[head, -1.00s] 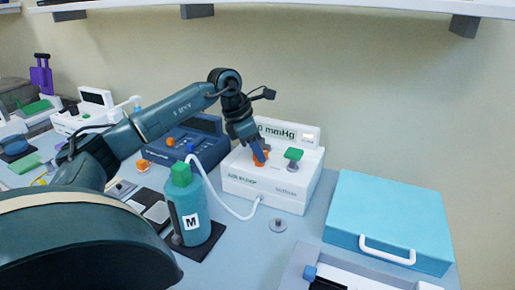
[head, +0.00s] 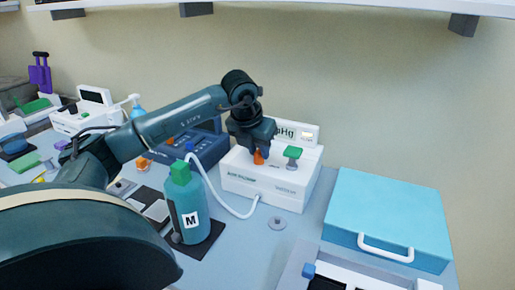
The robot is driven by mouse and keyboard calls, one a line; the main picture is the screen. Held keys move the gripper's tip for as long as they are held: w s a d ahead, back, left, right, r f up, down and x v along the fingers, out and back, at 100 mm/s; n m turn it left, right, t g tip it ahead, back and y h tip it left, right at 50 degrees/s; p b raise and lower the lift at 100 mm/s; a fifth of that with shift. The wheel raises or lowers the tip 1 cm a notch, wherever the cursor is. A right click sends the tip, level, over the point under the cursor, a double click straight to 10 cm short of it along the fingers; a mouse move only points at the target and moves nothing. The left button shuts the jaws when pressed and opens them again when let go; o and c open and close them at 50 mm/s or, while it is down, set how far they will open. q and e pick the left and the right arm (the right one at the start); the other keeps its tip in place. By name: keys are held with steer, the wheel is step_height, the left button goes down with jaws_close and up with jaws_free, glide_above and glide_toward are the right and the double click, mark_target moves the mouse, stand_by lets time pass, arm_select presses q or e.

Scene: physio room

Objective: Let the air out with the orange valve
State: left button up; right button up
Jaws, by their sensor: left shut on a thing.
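The orange valve (head: 259,157) stands on top of a white box-shaped device (head: 268,186) with an mmHg display (head: 301,132) at its back. My left gripper (head: 259,150) points down over the valve and is shut on it; the fingers hide part of it. A green valve (head: 293,153) stands on the same device, to the right of the orange one. The gripper partly covers the display, so its number is hidden. My right gripper is not in view.
A teal bottle marked M (head: 190,212) stands in front, with a white hose (head: 232,209) running to the device. A light-blue case (head: 390,215) lies at the right. A dark-blue device (head: 205,145) is close behind my left arm.

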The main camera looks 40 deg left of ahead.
arm_select(q)
steer(key=shift+n, duration=0.7)
steer(key=o, duration=0.6)
steer(key=shift+o, duration=0.2)
steer(key=v, duration=1.3)
steer(key=shift+d, duration=0.25)
steer(key=shift+r, duration=0.1)
